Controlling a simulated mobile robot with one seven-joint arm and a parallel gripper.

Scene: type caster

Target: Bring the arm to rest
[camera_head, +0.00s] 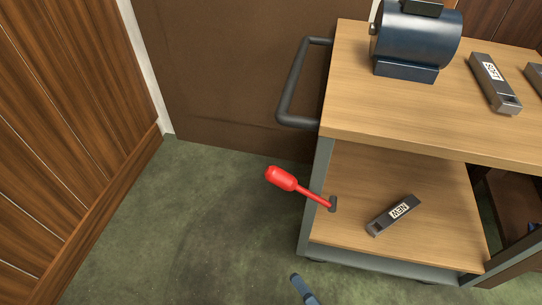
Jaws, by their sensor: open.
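My gripper is not recognisable in the head view, and none of the arm shows clearly. A blue-grey rod-like piece (304,289) enters at the bottom edge; I cannot tell what it belongs to. No thing is seen held.
A cart (400,135) with a dark side handle (291,95) stands at right. Its top bears a dark blue motor (415,40) and a labelled grey block (494,82). Green floor (190,240) is clear.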

